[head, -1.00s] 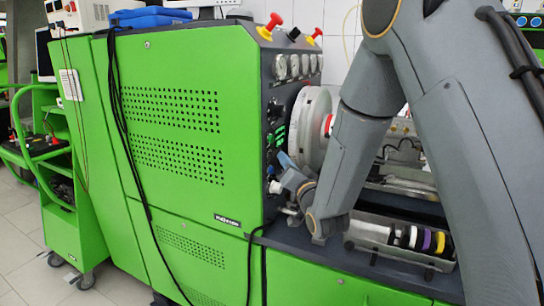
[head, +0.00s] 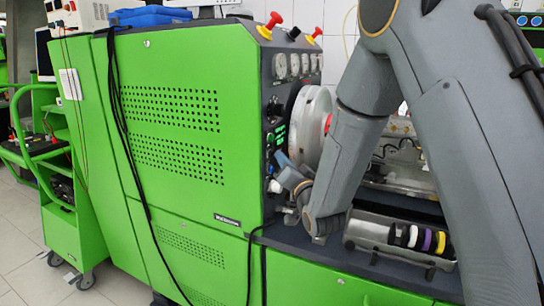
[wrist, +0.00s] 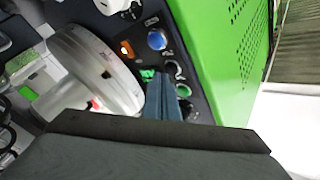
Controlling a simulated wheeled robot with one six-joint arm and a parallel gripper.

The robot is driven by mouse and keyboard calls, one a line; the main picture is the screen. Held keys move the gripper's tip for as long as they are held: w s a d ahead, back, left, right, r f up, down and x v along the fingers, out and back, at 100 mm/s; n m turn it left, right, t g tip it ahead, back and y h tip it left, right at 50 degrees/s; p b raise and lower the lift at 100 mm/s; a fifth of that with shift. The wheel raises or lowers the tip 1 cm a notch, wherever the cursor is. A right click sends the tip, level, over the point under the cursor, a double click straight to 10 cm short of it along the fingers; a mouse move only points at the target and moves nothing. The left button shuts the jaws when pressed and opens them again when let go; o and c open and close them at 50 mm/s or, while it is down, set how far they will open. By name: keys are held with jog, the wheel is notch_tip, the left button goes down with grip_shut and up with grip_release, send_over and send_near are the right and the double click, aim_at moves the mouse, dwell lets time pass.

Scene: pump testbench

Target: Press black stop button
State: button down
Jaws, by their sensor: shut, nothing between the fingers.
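In the wrist view, a dark control panel (wrist: 188,62) carries round controls. The fingers hide part of the panel, and contact cannot be told. In the head view, my gripper (head: 283,159) is at the panel's lower part on the green testbench (head: 185,110).
A large pale disc (head: 312,125) stands right of the panel, close to my gripper. A blue button (wrist: 157,40) and an orange light (wrist: 126,48) are also on the panel. Red knobs (head: 273,20) top the bench. A tray with coloured rings (head: 415,238) lies lower right.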

jog(key=shift+w+a, duration=0.15)
jog(key=shift+a, duration=0.35)
dwell(0.8)
jog(key=shift+d, duration=0.1)
jog(key=shift+s+d, duration=0.3)
jog(key=shift+d, duration=0.5)
jog(key=shift+s+d+b, duration=0.1)
jog(key=shift+s+d, duration=0.2)
jog(key=shift+d, duration=0.5)
jog(key=shift+s+d+b, duration=0.1)
jog(key=shift+s+d, duration=0.2)
jog(key=shift+d, duration=0.45)
jog(key=shift+s+d+b, duration=0.1)
jog(key=shift+s+d, duration=0.2)
jog(key=shift+d, duration=0.5)
